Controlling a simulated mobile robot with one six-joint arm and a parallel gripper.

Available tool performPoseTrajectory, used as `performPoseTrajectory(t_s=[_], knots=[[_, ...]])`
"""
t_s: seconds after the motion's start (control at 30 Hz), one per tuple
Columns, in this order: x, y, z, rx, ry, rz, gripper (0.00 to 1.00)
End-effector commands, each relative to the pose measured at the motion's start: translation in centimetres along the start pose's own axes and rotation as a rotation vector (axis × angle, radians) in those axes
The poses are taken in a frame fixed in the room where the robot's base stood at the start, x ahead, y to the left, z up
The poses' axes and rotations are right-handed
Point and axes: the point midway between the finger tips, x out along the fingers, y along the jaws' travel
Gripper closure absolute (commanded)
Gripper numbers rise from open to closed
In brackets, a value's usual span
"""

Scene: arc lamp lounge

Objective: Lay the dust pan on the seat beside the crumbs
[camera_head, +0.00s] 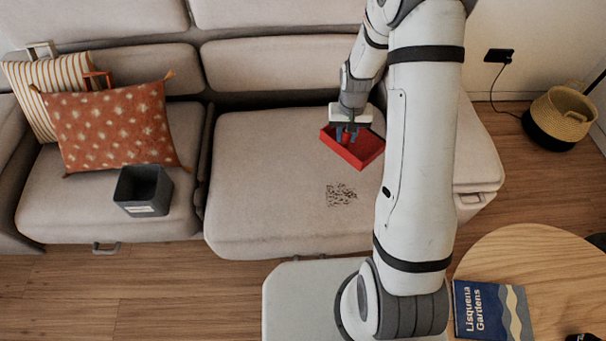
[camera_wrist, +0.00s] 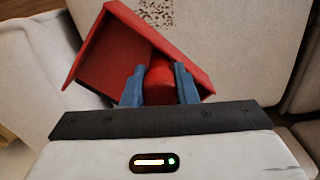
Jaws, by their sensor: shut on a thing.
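The red dust pan (camera_head: 362,149) is at my gripper (camera_head: 347,135), over the right seat cushion of the sofa (camera_head: 260,170). In the wrist view my gripper (camera_wrist: 160,88) has its two blue-grey fingers shut on the red handle of the dust pan (camera_wrist: 105,62). The pan's open tray spreads to the left beyond the fingers. The dark crumbs (camera_head: 341,194) lie on the same cushion, in front of the pan; they also show at the top of the wrist view (camera_wrist: 157,12). I cannot tell whether the pan touches the seat.
A dark grey bin (camera_head: 143,192) stands on the left seat, by an orange spotted pillow (camera_head: 115,125) and a striped pillow (camera_head: 45,85). A round wooden table (camera_head: 545,260) with a blue book (camera_head: 490,310) is at lower right. The right cushion's left half is clear.

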Motion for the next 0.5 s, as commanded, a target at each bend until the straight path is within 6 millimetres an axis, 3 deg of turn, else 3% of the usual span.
performPoseTrajectory(t_s=[0.2,0.5], knots=[[4.0,-0.3,-4.3,0.397,0.003,-0.001,1.00],[8.1,-0.8,-10.5,1.072,0.002,-0.001,1.00]])
